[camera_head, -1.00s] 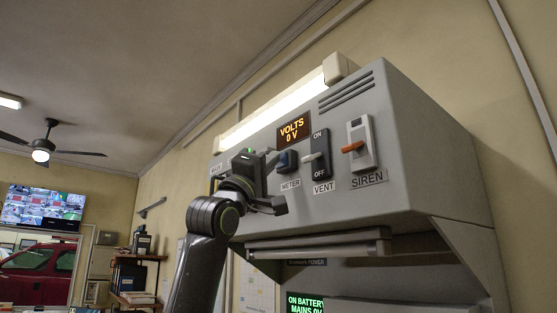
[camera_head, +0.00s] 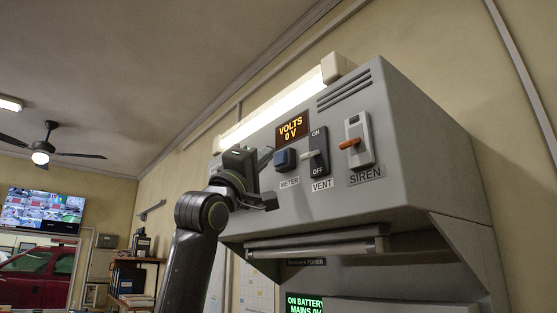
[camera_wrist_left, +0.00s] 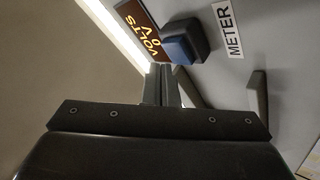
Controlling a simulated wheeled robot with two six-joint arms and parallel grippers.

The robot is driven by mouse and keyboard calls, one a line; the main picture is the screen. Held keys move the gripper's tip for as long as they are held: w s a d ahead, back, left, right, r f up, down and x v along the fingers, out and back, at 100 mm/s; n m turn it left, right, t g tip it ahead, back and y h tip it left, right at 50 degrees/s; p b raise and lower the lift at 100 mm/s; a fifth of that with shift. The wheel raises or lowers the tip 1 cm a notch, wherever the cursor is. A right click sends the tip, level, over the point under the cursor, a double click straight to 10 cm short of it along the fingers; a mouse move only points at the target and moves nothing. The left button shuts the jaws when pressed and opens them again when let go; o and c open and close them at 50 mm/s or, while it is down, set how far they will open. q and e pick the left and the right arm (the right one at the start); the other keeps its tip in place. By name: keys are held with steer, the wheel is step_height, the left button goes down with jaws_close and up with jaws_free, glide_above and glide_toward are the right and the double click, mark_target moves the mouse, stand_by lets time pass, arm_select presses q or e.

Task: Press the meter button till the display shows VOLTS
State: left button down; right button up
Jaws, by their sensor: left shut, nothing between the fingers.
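The meter display (camera_head: 292,129) reads "VOLTS 0 V" in orange letters; it also shows sideways in the left wrist view (camera_wrist_left: 143,32). The blue meter button (camera_head: 285,160) sits below the display, above the METER label (camera_head: 289,182). In the left wrist view the button (camera_wrist_left: 180,48) is unobstructed. My left gripper (camera_head: 267,158) is shut and empty, just left of the button in the head view, apart from it. In the left wrist view its closed fingers (camera_wrist_left: 161,84) are below the button. My right gripper is not in view.
Right of the button are the VENT switch (camera_head: 315,154) and the SIREN switch (camera_head: 355,146) with an orange lever. A bar-like handle (camera_head: 315,246) runs below the panel. A lower green screen (camera_head: 304,303) reads "ON BATTERY MAINS 0V".

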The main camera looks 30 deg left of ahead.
arm_select(q)
steer(key=s, duration=0.1)
steer(key=s+a+b, duration=0.1)
steer(key=s, duration=0.1)
steer(key=s+b, duration=0.1)
steer(key=shift+s+a, duration=0.2)
steer(key=shift+a, duration=0.2)
